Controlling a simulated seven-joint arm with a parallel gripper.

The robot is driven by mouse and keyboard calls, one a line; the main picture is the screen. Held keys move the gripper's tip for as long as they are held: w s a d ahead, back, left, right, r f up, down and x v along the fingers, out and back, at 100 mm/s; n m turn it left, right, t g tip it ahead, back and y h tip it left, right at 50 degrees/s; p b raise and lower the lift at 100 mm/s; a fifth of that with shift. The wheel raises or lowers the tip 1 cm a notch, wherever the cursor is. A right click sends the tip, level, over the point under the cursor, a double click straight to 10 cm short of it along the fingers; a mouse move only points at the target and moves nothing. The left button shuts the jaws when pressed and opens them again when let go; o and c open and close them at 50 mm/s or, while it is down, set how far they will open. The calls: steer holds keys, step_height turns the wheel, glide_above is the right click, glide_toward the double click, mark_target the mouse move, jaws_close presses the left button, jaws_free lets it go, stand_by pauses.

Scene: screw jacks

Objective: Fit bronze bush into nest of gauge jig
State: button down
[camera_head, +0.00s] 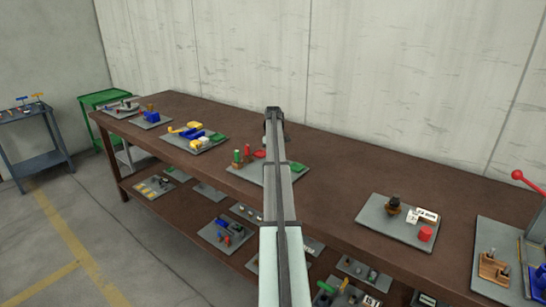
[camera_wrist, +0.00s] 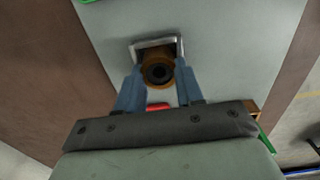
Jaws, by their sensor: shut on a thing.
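In the wrist view my gripper (camera_wrist: 159,82) has its two blue fingers shut on the bronze bush (camera_wrist: 158,66), a brown ring with a dark bore. The bush is seen nearly end-on. A silvery angular frame (camera_wrist: 157,42), perhaps the nest of the gauge jig, shows just beyond the bush, and the bush overlaps its near side. I cannot tell whether the bush is above the frame or inside it. In the head view my own arm covers the bush, the frame and the fingers.
A grey plate (camera_wrist: 220,35) lies under the bush; in the head view a grey plate (camera_head: 245,172) with red and green pieces is partly behind my arm. A red piece (camera_wrist: 159,106) shows between the fingers. Other loaded plates stand along the brown bench (camera_head: 335,180).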

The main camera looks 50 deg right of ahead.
steer(key=shift+f, duration=0.2)
steer(key=shift+s+a+f, duration=0.1)
steer(key=shift+a+f, duration=0.05)
steer(key=shift+f, duration=0.3)
steer(key=c, duration=0.9)
jaws_free()
steer(key=shift+o, duration=0.9)
steer(key=shift+r, duration=0.15)
step_height(320, 180, up, 13)
